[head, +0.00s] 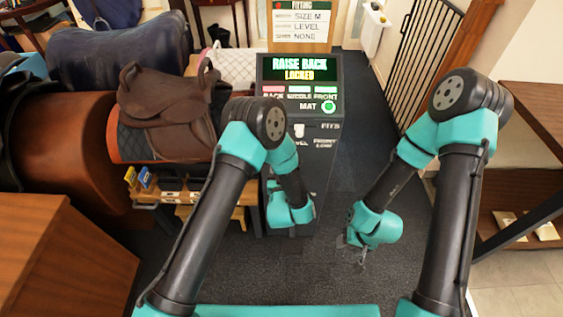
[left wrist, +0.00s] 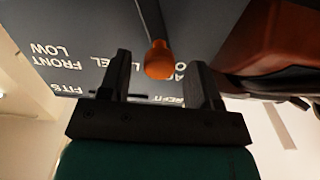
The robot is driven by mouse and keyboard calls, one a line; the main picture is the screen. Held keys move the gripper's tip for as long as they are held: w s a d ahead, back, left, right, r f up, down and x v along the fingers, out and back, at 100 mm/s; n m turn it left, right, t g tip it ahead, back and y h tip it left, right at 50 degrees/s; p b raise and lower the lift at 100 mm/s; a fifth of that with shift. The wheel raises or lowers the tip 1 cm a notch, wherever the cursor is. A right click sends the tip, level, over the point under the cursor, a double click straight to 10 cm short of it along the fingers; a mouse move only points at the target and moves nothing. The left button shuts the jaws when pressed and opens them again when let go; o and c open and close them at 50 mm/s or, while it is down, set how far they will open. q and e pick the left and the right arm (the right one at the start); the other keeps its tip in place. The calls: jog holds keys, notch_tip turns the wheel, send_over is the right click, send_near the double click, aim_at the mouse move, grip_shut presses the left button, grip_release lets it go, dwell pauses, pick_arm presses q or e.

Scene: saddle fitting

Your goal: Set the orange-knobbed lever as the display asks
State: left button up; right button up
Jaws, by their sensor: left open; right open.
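The display (head: 299,69) on the dark stand reads "RAISE BACK" and "LOCKED". The lever's orange knob (left wrist: 159,60) shows in the left wrist view at the end of a dark rod. Upside-down labels beside it include "LEVEL" and "FRONT LOW"; another is partly covered. My left gripper (left wrist: 161,76) is open, its fingertips on either side of the knob in the picture; I cannot tell whether they touch it. In the head view my left arm hides the knob and the left fingers. My right gripper (head: 362,248) is open and empty over the floor, right of the stand.
A brown saddle (head: 165,115) rests on a rack left of the stand. A wooden table (head: 55,250) is at front left, shelving (head: 530,165) at right. The dark floor (head: 350,175) between the arms is clear.

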pick_arm(q)
jog(key=shift+w, duration=2.1)
jog(key=shift+c, duration=0.2)
grip_shut()
jog(key=shift+d, duration=0.15)
